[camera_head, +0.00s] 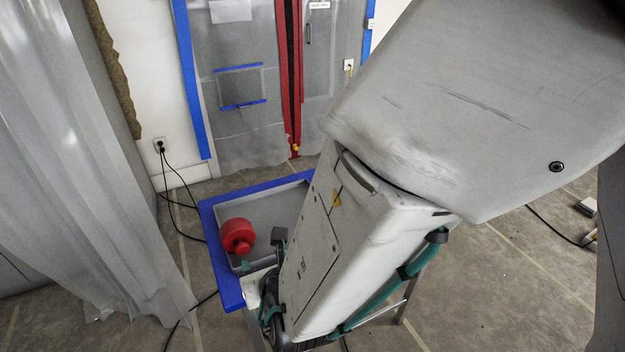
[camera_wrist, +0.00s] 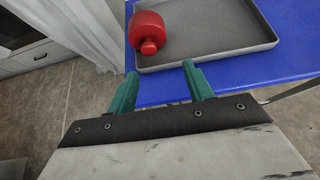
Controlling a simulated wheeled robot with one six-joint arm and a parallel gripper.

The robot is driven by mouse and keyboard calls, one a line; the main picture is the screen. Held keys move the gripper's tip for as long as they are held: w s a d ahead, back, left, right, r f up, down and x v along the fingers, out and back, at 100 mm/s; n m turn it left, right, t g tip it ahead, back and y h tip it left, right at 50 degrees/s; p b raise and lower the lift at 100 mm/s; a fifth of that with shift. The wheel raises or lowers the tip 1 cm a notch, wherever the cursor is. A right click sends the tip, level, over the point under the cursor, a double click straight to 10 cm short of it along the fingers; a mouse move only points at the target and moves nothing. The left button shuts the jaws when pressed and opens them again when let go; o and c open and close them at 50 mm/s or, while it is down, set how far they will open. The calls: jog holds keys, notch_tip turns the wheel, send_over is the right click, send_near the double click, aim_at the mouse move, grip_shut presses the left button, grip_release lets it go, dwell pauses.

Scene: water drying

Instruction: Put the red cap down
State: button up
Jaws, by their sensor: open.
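The red cap (camera_head: 237,235) has a wide round body and a narrower knob. It rests in a grey tray on a blue-topped table, near the tray's left side. It also shows in the wrist view (camera_wrist: 147,31), at the tray's left edge. My gripper (camera_wrist: 158,78) has two green fingers spread apart with nothing between them. The fingertips are short of the cap and apart from it, by the table's near edge. In the head view my arm hides much of the tray and table.
The grey tray (camera_wrist: 215,58) has a low rim and sits on the blue table (camera_wrist: 290,62). Its visible floor beside the cap is bare. Translucent plastic sheeting (camera_head: 85,130) hangs at the left. Black cables (camera_head: 172,185) run from a wall outlet down to the floor.

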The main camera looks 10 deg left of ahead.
jog(key=w+d+r+m+t+h, duration=0.2)
jog(key=w+d+r+m+h, duration=0.4)
jog(key=d, duration=0.4)
jog(key=w+d+r+m+t+h, duration=0.1)
jog(key=w+d+r+m+h, duration=0.3)
jog(key=d+r+m, duration=0.5)
jog(key=s+d+r+m+g+h, duration=0.15)
jog(key=d+m+g+h, duration=0.25)
jog(key=d+m, duration=0.85)
jog(key=s+d+r+m+g, duration=0.1)
jog(key=s+d+m+g, duration=0.3)
jog(key=s+d, duration=0.5)
jog(key=s+r+m+g+y, duration=0.2)
jog(key=s+m+y, duration=0.5)
jog(key=s+m, duration=0.4)
jog(key=shift+g+y, duration=0.3)
jog(key=shift+g, duration=0.4)
jog(key=shift+w+d+r, duration=0.1)
jog(key=shift+c, duration=0.2)
